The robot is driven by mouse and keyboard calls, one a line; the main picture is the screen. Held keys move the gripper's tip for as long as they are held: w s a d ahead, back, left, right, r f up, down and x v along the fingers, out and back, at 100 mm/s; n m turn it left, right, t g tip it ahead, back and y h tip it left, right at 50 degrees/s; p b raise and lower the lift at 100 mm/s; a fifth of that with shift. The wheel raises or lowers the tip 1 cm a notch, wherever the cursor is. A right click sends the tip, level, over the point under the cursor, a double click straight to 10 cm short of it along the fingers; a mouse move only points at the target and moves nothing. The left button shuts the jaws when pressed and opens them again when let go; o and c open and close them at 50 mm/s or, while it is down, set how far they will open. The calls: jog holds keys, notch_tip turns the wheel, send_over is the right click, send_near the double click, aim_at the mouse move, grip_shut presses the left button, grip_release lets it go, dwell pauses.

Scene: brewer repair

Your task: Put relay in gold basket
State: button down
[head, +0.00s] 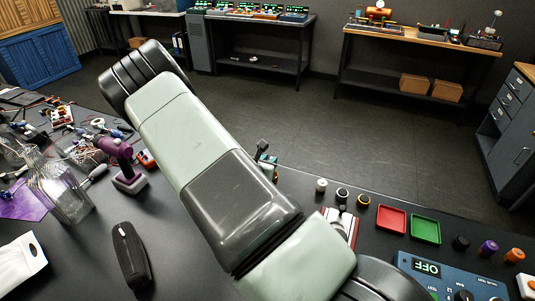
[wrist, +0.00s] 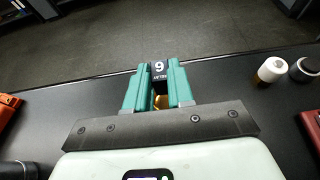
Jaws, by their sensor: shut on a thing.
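In the head view my gripper (head: 267,163) is mostly hidden behind my arm, near the table's far edge. A small round gold-rimmed cup, likely the gold basket (head: 363,201), stands on the table to the right of my gripper. It is apart from the relay, and I cannot make out its inside.
A red tray (head: 391,219) and green tray (head: 426,229) lie to the right. A blue device (head: 450,280) sits in front. A glass bottle (head: 60,190) stands left.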

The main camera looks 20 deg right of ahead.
jog(key=shift+f, duration=2.65)
jog(key=c, duration=0.9)
grip_release()
notch_tip(320, 180, up, 7)
